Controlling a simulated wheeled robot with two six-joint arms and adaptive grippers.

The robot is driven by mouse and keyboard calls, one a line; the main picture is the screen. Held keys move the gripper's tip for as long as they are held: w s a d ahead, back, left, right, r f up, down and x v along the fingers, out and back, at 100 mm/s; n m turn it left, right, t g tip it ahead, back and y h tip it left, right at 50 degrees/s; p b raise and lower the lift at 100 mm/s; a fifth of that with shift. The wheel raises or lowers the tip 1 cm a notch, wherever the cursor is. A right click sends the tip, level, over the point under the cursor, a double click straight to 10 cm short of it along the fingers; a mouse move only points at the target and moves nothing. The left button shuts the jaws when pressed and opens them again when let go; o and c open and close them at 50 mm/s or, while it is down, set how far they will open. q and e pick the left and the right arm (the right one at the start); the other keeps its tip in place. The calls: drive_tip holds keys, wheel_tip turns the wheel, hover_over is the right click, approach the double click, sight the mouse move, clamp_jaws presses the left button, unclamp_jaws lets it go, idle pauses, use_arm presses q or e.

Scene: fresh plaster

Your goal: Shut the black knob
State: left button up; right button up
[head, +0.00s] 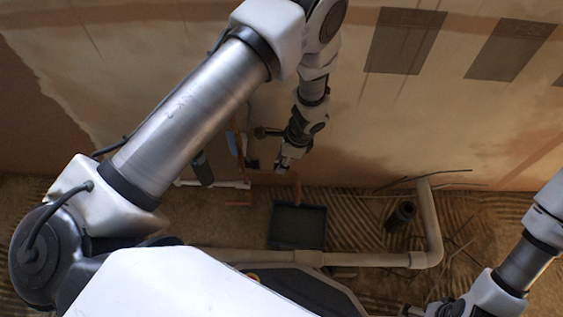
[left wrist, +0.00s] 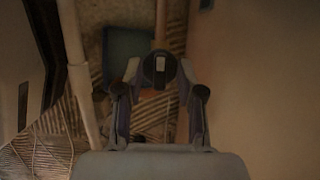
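The black knob (left wrist: 160,68) is a round dark disc with a pale mark at its middle, seen in the left wrist view in front of a brownish upright pipe. My left gripper (left wrist: 160,76) has its fingers spread, with the knob between the tips, one on each side. I cannot tell whether they touch it. In the head view my left gripper (head: 284,163) points down close to the plaster wall and hides the knob. My right gripper (head: 420,309) is at the bottom edge, partly cut off, and its fingers are unclear.
A dark tray (head: 298,246) lies on the floor below my left gripper. A pale pipe (head: 340,259) runs along the floor and bends up at the right. A dark cylinder (head: 400,216) stands inside that bend. The wall (head: 420,120) rises close behind.

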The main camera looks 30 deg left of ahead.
use_arm(q)
clamp_jaws()
